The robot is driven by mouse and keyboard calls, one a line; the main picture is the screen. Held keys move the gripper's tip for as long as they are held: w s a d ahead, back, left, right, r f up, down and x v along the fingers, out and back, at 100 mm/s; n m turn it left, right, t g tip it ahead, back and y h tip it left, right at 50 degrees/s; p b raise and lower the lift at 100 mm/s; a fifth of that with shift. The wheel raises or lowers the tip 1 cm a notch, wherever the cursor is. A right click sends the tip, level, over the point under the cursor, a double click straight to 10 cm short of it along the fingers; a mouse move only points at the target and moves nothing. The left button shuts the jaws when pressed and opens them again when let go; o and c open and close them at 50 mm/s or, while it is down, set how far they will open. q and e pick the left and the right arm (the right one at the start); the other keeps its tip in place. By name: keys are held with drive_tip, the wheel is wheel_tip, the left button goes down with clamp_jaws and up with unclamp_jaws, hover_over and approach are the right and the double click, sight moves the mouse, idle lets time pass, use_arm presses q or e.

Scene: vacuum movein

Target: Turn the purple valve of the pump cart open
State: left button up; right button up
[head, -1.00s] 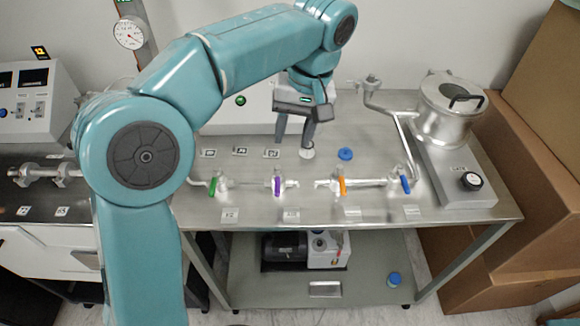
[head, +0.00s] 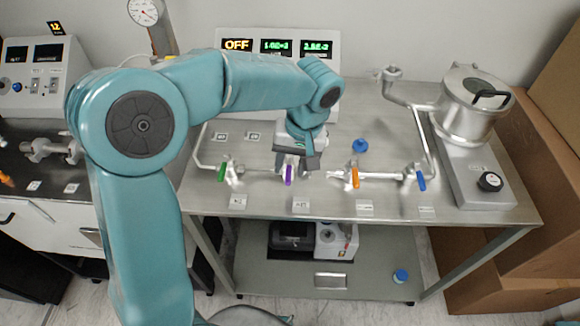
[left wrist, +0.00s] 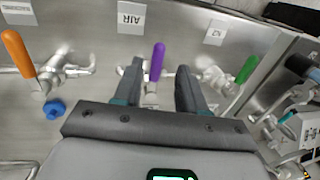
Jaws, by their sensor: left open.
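The purple valve handle (head: 289,176) stands on the pipe run along the front of the steel pump cart (head: 345,115), between the green and orange valves. My left gripper (head: 297,170) is over the purple valve, pointing down, with its jaws open. In the left wrist view the purple handle (left wrist: 157,62) shows between the two spread fingers (left wrist: 160,75). The handle looks upright there, and I see no finger clearly touching it. The valve body below it is partly hidden by the gripper. My right gripper is in neither view.
A green valve (head: 222,172) stands to the left, and orange (head: 355,178) and blue (head: 421,181) valves to the right. A blue cap (head: 360,146) lies behind the orange one. A metal chamber (head: 466,110) stands at the right. A display box (head: 325,65) reads OFF at the back.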

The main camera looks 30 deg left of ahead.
use_arm(q)
drive_tip(key=shift+a+f, duration=0.1)
drive_tip(key=shift+f, duration=0.45)
drive_tip(key=shift+w+f, duration=0.2)
drive_tip(key=shift+f, duration=0.2)
drive_tip(key=shift+s, duration=0.15)
drive_tip(key=shift+c, duration=1.3)
drive_tip(key=c, duration=0.5)
clamp_jaws()
